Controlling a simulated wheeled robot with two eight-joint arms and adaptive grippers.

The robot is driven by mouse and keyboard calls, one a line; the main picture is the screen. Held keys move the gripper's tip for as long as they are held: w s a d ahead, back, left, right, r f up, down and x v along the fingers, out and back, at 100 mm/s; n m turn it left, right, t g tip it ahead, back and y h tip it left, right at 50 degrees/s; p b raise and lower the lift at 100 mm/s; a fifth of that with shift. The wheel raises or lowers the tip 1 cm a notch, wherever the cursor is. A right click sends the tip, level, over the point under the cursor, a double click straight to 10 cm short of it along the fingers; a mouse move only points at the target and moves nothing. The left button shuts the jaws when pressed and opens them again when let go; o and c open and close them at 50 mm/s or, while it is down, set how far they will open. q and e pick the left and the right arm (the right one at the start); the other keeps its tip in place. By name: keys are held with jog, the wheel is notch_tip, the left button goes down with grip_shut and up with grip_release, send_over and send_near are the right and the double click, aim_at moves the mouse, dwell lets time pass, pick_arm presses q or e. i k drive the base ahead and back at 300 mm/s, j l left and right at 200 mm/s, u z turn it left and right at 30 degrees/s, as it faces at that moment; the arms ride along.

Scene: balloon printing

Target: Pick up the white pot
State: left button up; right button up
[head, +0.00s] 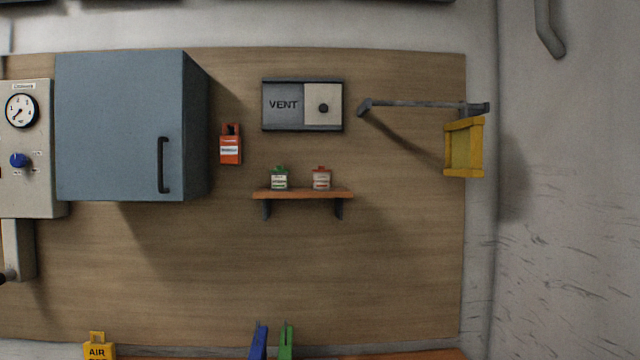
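Two small pots stand upright on a small wooden wall shelf (302,194) in the middle of the head view. The left pot (279,181) has a green top and a pale label. The right pot (321,179) has a reddish top and a pale label. Their labels are too small to read. No plainly all-white pot shows, and I cannot tell which one is the white pot. Neither of my grippers is in view.
A blue-grey cabinet (115,125) and a gauge panel (28,140) are on the left. An orange tag (231,147), a VENT box (282,104) and a yellow frame (449,148) surround the shelf. Blue (259,342) and green (287,342) objects and a yellow AIR tag (97,350) stand below.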

aim_at(321, 180)
jog(key=i+j, duration=0.45)
jog(key=i+j+z, duration=0.2)
jog(key=z, duration=0.2)
jog(key=i+j+z, duration=0.15)
jog(key=j+z, duration=0.25)
jog(key=i+j+z, duration=0.1)
jog(key=j+z, duration=0.3)
